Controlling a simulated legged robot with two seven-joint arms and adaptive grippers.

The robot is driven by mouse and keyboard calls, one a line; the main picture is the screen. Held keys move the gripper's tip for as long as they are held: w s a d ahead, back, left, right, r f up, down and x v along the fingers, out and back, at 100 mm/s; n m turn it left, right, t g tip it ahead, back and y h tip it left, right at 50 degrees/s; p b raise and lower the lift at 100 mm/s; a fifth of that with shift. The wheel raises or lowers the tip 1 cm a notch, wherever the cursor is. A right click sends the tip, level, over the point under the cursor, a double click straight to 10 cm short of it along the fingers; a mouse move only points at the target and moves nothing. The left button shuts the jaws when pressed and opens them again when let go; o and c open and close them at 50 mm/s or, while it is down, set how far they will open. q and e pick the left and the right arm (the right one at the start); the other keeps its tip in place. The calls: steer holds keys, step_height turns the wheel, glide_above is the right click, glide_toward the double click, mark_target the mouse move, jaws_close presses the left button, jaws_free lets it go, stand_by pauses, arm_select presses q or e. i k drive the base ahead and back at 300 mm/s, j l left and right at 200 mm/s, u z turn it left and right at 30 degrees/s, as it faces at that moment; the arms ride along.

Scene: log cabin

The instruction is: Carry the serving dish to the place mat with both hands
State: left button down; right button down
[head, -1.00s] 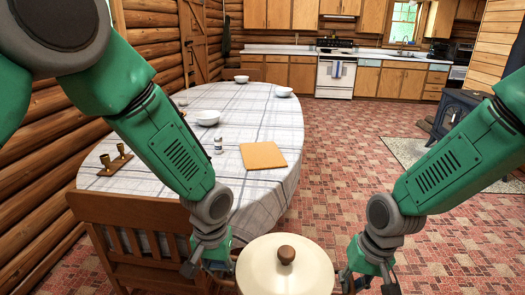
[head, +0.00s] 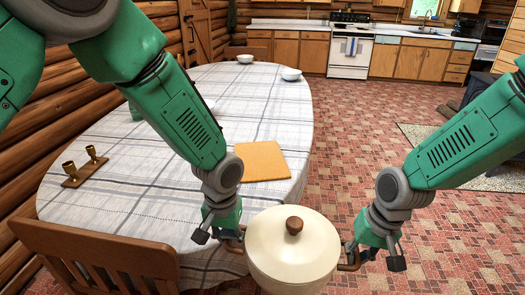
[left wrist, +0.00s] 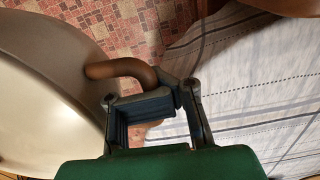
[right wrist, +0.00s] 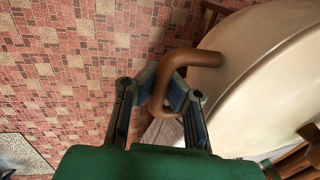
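The serving dish is a cream round pot with a lid (head: 292,250) and a brown knob, low in the middle of the head view. It is held level in front of the table's near right edge. My left gripper (head: 222,238) is shut on its left brown handle (left wrist: 122,70). My right gripper (head: 375,255) is shut on its right brown handle (right wrist: 172,85). The dish's side also shows in both wrist views. The orange-tan square place mat (head: 262,161) lies flat on the table, beyond the dish and slightly left. The dish's underside is hidden.
The oval table (head: 120,200) has a plaid cloth. A brass candle holder set (head: 84,168) stands at left, white bowls (head: 291,74) (head: 245,58) at the far end. A wooden chair (head: 100,250) stands at the near left.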

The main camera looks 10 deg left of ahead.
mark_target(260, 159)
steer(key=i+u, duration=0.1)
steer(key=i, duration=0.75)
steer(key=i+l, duration=0.15)
steer(key=i, duration=0.7)
steer(key=u, duration=0.55)
